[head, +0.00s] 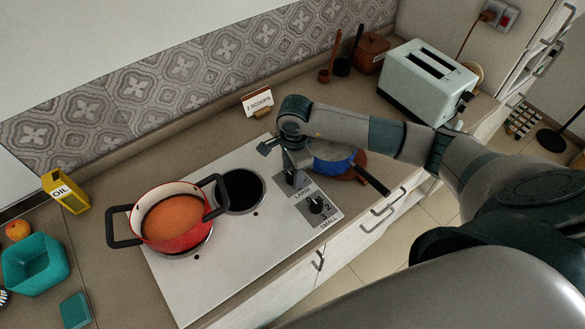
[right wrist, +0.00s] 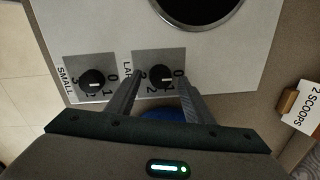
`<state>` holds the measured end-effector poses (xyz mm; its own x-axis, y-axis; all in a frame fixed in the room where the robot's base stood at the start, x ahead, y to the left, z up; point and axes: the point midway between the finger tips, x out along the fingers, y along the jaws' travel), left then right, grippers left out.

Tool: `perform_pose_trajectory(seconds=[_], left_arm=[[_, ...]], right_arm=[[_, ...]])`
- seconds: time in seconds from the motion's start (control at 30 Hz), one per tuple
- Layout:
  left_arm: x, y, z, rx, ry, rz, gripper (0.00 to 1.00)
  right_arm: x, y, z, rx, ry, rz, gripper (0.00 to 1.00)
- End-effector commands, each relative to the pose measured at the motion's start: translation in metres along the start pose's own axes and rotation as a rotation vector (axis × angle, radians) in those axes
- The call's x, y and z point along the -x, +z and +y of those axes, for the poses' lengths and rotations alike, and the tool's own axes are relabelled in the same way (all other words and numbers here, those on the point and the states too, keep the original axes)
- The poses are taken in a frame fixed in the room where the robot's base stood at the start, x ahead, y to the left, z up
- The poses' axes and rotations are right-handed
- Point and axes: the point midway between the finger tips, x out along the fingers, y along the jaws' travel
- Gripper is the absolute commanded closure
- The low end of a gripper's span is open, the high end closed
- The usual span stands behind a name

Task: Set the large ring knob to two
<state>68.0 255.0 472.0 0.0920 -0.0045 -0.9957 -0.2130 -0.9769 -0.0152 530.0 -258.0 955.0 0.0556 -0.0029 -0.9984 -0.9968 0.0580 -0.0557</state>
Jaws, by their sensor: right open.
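The large ring knob (right wrist: 166,75) is a round black knob on a grey plate marked LARGE, with numbers around it. It also shows in the head view (head: 290,178), partly covered by my right gripper. My right gripper (right wrist: 162,78) is open, with one finger on each side of this knob in the right wrist view. I cannot tell whether the fingers touch it. I cannot make out which number its pointer faces. The small ring knob (head: 316,205) sits beside it on a plate marked SMALL, clear of the fingers. My left gripper is not in view.
A red pot (head: 180,228) of orange food stands on the white hob (head: 240,240), next to a bare black ring (head: 240,190). A blue pan (head: 332,163) with a dark handle lies under my right arm. A "2 SCOOPS" card (head: 257,102) stands behind the hob.

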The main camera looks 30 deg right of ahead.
Motion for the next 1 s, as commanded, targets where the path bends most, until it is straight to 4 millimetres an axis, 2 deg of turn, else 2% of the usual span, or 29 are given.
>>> perform_pose_trajectory(seconds=[0.4,0.57,0.6,1.0], left_arm=[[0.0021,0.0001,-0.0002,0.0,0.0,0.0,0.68],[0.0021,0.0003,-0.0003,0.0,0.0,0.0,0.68],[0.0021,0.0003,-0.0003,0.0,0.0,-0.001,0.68],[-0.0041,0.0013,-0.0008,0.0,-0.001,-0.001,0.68]], right_arm=[[-0.006,-0.0003,-0.0003,0.001,-0.001,0.001,0.53],[-0.0058,-0.0002,-0.0003,0.0,-0.001,0.001,0.91],[-0.0058,-0.0002,-0.0003,0.0,-0.001,0.001,0.94],[-0.0069,0.0003,-0.0004,-0.043,-0.002,0.002,0.94]])
